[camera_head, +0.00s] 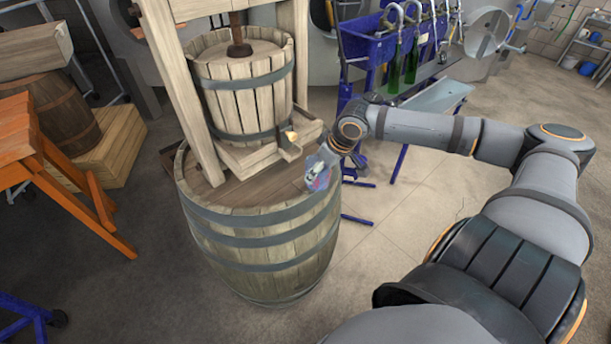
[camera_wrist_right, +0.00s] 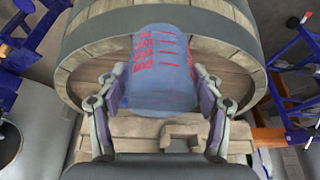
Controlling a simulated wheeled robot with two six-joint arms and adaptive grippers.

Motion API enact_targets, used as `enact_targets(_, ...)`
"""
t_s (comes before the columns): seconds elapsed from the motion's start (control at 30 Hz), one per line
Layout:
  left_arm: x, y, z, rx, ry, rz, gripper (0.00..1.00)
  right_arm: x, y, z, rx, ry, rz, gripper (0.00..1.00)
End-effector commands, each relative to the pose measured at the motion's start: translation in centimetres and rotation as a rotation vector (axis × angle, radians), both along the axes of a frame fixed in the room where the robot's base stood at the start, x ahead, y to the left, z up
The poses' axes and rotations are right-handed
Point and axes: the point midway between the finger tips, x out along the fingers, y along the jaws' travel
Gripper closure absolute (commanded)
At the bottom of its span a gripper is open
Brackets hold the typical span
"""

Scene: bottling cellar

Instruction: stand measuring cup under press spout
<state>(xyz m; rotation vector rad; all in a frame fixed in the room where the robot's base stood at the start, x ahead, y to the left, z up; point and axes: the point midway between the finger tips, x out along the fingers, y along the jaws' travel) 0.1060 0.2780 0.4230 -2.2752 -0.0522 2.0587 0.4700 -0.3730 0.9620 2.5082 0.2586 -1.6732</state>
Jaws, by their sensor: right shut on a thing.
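The clear bluish measuring cup (camera_head: 318,178) with red markings is at the right front edge of the barrel top in the head view. My right gripper (camera_head: 334,160) is shut on it; the wrist view shows the cup (camera_wrist_right: 160,70) between both fingers (camera_wrist_right: 158,88). The wooden press (camera_head: 243,90) stands on the barrel (camera_head: 265,240), and its spout (camera_head: 290,149) juts out at the front right. The cup is to the right of and lower than the spout tip, apart from it in the head view. Whether the cup's base touches the barrel top I cannot tell. My left gripper is out of view.
An orange trestle (camera_head: 55,160) and a small barrel (camera_head: 48,112) on a wooden crate stand at the left. A blue bottle filler (camera_head: 385,45) with green bottles stands behind my right arm. Bare barrel top shows in front of the press.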

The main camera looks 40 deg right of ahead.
Motion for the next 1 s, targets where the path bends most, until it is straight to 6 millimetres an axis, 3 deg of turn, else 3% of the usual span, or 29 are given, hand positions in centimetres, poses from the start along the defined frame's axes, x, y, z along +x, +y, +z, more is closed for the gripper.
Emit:
enact_targets(0.03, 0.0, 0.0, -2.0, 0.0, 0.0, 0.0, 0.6, 0.4, 0.3, -0.9, 0.008, -0.008, 0.006, 0.65)
enact_targets(0.1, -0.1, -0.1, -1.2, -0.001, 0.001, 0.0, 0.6, 0.7, 0.0, 0.0, 0.006, -0.01, -0.002, 0.65)
enact_targets(0.57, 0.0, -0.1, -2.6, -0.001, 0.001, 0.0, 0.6, 2.8, 0.9, 0.0, 0.01, -0.003, 0.005, 0.65)
enact_targets(1.0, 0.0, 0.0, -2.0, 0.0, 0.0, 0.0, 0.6, 5.2, 1.2, 0.1, 0.002, 0.001, 0.005, 0.65)
